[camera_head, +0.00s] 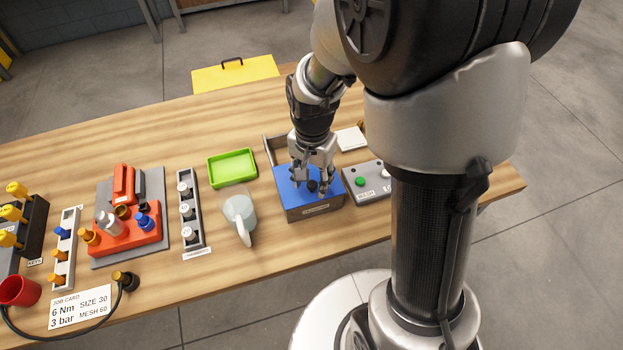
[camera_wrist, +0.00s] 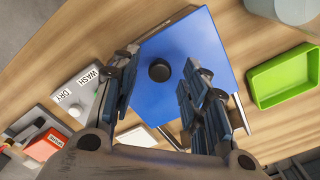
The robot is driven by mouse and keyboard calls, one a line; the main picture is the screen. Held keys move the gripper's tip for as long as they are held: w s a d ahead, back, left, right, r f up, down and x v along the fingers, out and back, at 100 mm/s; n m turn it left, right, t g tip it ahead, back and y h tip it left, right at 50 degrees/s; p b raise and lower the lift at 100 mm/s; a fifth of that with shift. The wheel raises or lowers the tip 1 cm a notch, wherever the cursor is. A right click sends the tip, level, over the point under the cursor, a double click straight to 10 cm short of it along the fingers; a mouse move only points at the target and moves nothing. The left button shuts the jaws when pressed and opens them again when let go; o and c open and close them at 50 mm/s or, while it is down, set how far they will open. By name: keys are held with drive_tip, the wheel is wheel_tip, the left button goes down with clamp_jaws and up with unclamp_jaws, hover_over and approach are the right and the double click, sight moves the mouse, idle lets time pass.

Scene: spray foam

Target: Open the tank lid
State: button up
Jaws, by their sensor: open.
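The tank is a box with a flat blue lid (camera_head: 296,190) on the wooden table, in front of my arm. The lid lies flat over the box and has a round black knob (camera_head: 312,186). In the wrist view the blue lid (camera_wrist: 190,50) fills the upper middle, with the black knob (camera_wrist: 159,70) near its centre. My gripper (camera_head: 313,184) is over the lid, pointing down. In the wrist view its open fingers (camera_wrist: 165,88) stand apart on either side of the knob's line. I see no contact with the knob. The head view partly hides the lid behind the fingers.
A grey control box (camera_head: 368,182) with wash and dry labels stands close right of the tank. A green tray (camera_head: 232,167) and a pale jug (camera_head: 240,214) stand to its left. A labelled rack (camera_head: 190,213) and a red fixture (camera_head: 128,234) are farther left.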

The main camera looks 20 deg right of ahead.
drive_tip(key=shift+f, duration=0.3)
drive_tip(key=shift+c, duration=0.5)
clamp_jaws()
